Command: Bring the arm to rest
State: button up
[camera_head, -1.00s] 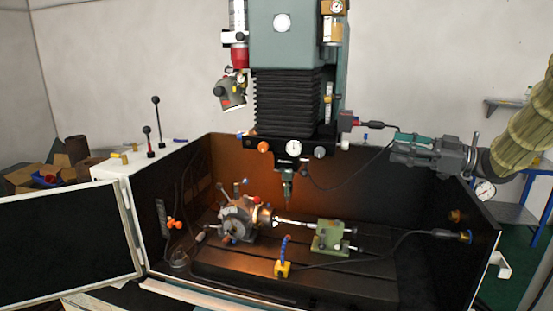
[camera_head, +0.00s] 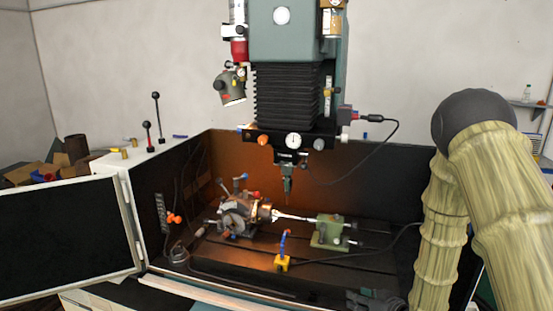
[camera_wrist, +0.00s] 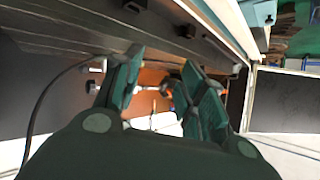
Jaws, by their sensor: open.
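My arm fills the right side of the head view, bent sharply at a dark elbow joint (camera_head: 474,118). Its pale ribbed forearm (camera_head: 436,235) runs down in front of the right wall of the machine enclosure. A grey part of my wrist or gripper shows low in that view, mostly cut off by the bottom edge. In the wrist view my gripper (camera_wrist: 162,75) is open, with its two dark green fingers apart and nothing between them. Parts of the machine show beyond the fingers, apart from them as far as I can tell.
The milling machine head (camera_head: 292,140) hangs above an indexing chuck (camera_head: 240,215) and a green tailstock (camera_head: 328,232) inside the enclosure. A blue nozzle on a yellow base (camera_head: 282,262) stands in front. The enclosure's open door (camera_head: 70,240) is at left.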

jog(key=s+a+f+m+g+h+b, duration=0.1)
jog(key=s+f+g+h, duration=0.1)
jog(key=s+f, duration=0.7)
jog(key=s+a+f+m+g+h, duration=0.1)
jog(key=s+f+g, duration=0.2)
jog(key=s+f, duration=0.55)
jog(key=s+f+g+h, duration=0.1)
jog(key=s+f+g, duration=0.2)
jog(key=s, duration=0.9)
jog(key=s+f+m+g+h+b, duration=0.1)
jog(key=s+f+g, duration=0.2)
jog(key=s, duration=1)
jog(key=shift+a+f+m+h, duration=0.3)
jog(key=shift+a+f, duration=0.05)
jog(key=shift+f, duration=0.2)
jog(key=shift+s, duration=0.1)
jog(key=shift+c, duration=0.6)
